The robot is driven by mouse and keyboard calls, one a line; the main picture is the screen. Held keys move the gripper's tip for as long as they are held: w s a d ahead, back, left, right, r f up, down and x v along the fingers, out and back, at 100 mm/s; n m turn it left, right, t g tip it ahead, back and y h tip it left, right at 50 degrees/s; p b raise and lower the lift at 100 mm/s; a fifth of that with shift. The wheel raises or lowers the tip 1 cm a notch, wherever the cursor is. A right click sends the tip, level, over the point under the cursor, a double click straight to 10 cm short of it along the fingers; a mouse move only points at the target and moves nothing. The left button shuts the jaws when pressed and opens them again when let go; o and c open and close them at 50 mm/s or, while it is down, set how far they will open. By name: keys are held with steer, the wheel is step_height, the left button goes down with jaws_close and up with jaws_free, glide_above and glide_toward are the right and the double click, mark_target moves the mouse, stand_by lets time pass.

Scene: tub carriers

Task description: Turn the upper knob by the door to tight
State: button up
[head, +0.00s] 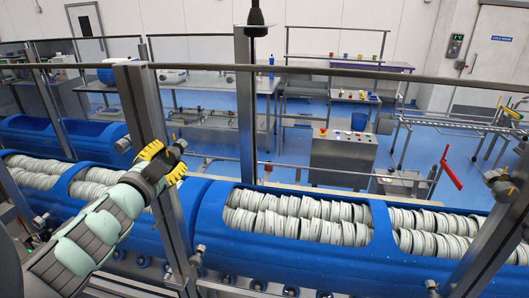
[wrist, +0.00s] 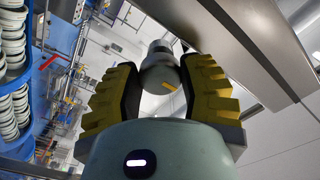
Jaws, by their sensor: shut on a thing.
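In the head view my gripper (head: 164,164) is at the metal post (head: 138,105) left of centre, at rail height. The knob is mostly hidden there by the fingers. A lower knob (head: 198,250) shows further down the same post.
Blue tub carriers (head: 215,215) filled with rows of white pieces stand behind the frame. Another post with a dark knob (head: 500,187) is at the right. A red lever (head: 450,168) and a grey control box (head: 342,158) stand beyond. In the wrist view a metal beam (wrist: 225,40) passes close to the knob.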

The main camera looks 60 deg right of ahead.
steer(key=o, duration=1.2)
